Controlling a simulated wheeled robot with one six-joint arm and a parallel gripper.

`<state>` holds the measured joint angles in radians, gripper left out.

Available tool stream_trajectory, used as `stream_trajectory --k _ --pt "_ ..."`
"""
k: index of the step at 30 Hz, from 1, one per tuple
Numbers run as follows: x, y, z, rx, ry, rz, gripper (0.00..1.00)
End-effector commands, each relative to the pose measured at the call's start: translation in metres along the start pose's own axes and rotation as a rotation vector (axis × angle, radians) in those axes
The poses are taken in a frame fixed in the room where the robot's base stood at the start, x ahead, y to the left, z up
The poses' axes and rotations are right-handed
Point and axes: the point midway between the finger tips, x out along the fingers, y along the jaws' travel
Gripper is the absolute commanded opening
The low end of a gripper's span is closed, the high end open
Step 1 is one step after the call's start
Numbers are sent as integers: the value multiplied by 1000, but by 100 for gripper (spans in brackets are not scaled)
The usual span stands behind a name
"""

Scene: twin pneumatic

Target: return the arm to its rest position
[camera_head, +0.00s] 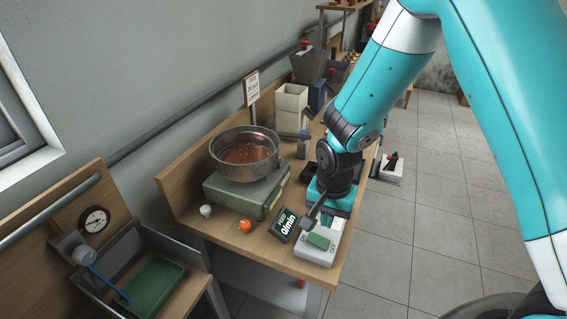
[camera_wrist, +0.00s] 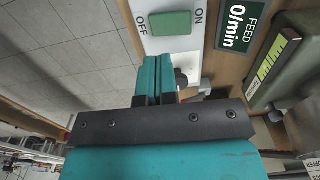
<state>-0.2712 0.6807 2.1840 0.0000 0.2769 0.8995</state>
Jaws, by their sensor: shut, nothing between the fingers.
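My gripper (camera_head: 335,219) is low over the right edge of the near bench, with the arm reaching down from the upper right. In the wrist view its teal fingers (camera_wrist: 158,76) are together with nothing between them. Their tips are close to the white switch box (camera_wrist: 200,32); I cannot tell if they touch it. The box carries a green rocker (camera_wrist: 170,23) between OFF and ON marks. The switch box also shows in the head view (camera_head: 313,256), just in front of my gripper. The wrist partly hides the bench behind it.
A dark FEED 0/min display (camera_head: 284,225) stands left of the box. A metal bowl (camera_head: 243,160) of reddish parts sits on a green-grey base (camera_head: 232,200). An orange knob (camera_head: 245,226) and white bins (camera_head: 291,105) are nearby.

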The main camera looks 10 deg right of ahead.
Motion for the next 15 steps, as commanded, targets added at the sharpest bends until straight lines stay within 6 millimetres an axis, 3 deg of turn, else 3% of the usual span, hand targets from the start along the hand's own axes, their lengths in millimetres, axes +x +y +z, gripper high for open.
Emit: stream_trajectory --k 5,11,15 --pt "-18 -2 6 -52 -9 -25 0" --pt "-98 0 46 -355 -48 -148 0" --pt "-156 18 91 -657 -56 -249 0"
